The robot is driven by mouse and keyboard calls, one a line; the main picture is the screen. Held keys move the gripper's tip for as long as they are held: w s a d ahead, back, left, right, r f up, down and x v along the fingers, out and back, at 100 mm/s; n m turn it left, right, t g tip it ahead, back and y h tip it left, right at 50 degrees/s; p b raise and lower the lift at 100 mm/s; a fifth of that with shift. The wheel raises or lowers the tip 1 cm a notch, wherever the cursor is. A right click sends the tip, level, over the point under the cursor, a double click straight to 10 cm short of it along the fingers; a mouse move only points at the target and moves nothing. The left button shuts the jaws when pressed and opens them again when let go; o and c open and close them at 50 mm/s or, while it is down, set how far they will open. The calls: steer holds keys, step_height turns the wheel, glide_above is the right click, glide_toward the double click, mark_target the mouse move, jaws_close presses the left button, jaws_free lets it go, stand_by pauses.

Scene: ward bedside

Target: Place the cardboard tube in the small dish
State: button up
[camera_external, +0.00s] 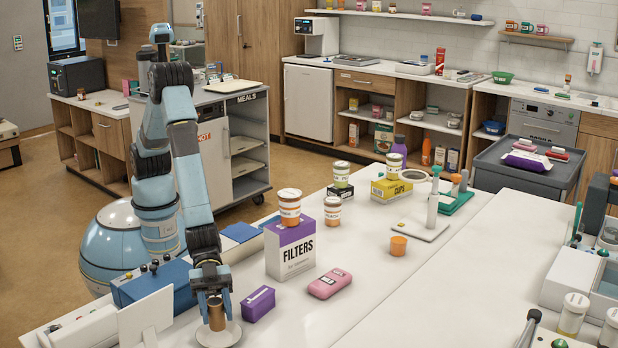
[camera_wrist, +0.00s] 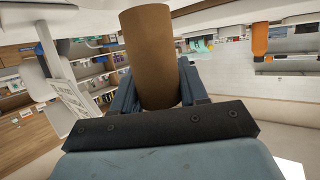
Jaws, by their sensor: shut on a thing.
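The brown cardboard tube (camera_external: 216,315) is upright between the fingers of my gripper (camera_external: 213,298) at the front of the white table. My gripper is shut on it. The tube also shows large in the wrist view (camera_wrist: 150,55), between the two blue fingers (camera_wrist: 160,95). The small white dish (camera_external: 230,338) lies directly below the tube in the external view. The tube's lower end appears at or just over the dish; I cannot tell whether it touches the dish's floor. Part of the dish is hidden behind the tube.
A purple box (camera_external: 258,303) stands close to the right of my gripper, with a pink case (camera_external: 330,284) beyond it. The FILTERS box (camera_external: 290,250) stands behind. A blue box (camera_external: 155,286) and a white panel (camera_external: 146,318) are close on the left.

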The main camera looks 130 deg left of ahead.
mark_target(219, 322)
steer(key=shift+w+f, duration=0.2)
steer(key=shift+f, duration=1.5)
steer(key=o, duration=1.1)
